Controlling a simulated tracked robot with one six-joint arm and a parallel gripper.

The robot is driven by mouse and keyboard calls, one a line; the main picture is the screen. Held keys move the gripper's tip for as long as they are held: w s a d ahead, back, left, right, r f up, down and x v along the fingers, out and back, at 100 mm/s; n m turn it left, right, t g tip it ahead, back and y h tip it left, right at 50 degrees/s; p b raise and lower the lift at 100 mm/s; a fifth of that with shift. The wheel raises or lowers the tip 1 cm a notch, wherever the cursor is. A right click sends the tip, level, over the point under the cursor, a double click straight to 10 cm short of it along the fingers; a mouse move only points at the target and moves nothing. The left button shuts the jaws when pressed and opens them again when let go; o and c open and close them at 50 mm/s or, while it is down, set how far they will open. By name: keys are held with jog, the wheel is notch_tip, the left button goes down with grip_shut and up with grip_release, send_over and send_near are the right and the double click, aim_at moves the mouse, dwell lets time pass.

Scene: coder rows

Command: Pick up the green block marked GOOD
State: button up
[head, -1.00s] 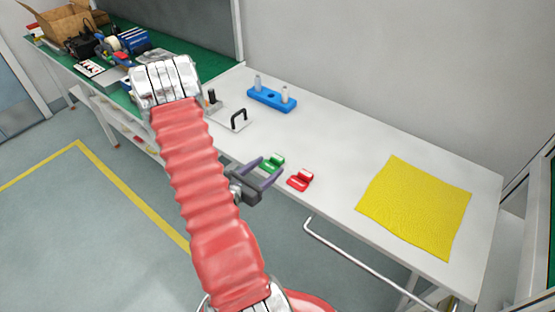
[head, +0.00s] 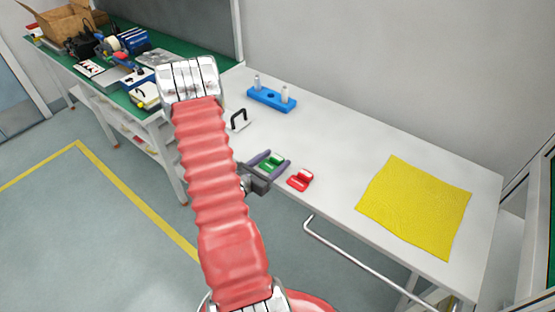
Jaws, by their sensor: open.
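A green block (head: 269,167) with a pale label lies near the front edge of the white table (head: 330,150); the writing on it is too small to read. My gripper (head: 269,160) is open, and its two dark fingers show on either side of the green block in the picture. I cannot tell its exact height over the table or whether a finger touches the block. A red block (head: 300,180) of similar shape lies just to the right, outside the fingers.
A blue stand (head: 272,98) with two pale pegs is at the back. A black handle (head: 239,118) on a light plate stands left of it. A yellow cloth (head: 415,210) covers the right part of the table. A metal rail (head: 370,262) runs along the front.

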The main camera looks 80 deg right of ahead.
jog(key=shift+c, duration=0.2)
jog(key=c, duration=1.1)
jog(key=shift+r, duration=5)
